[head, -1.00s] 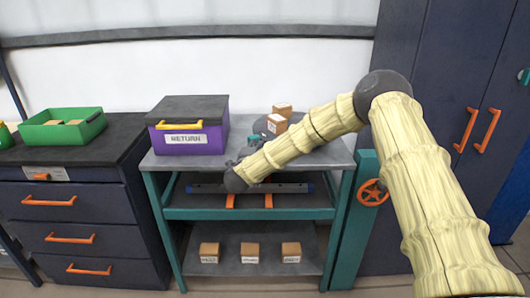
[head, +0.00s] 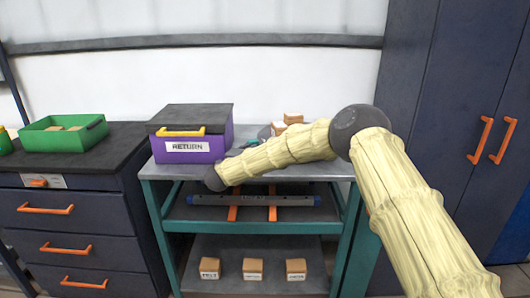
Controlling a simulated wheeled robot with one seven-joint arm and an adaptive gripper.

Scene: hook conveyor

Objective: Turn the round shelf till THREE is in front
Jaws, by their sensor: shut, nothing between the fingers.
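The round shelf (head: 264,132) is on the worktop behind my arm; only a bit of its grey disc shows. Small brown boxes stand at it, one at the back (head: 293,118) and one in front of it (head: 278,128), partly covered by my arm. No label can be read on them, so I cannot tell which side is in front. My gripper (head: 252,143) shows only as a small teal and dark bit just above my forearm, close to the left edge of the disc. It is shut and empty; I cannot tell whether it touches the shelf.
A purple RETURN box (head: 193,148) with a dark lid stands left of my gripper on the grey worktop (head: 163,173). A bar (head: 240,200) lies on the middle shelf. Several small boxes (head: 252,269) line the bottom shelf. A green bin (head: 62,134) is far left.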

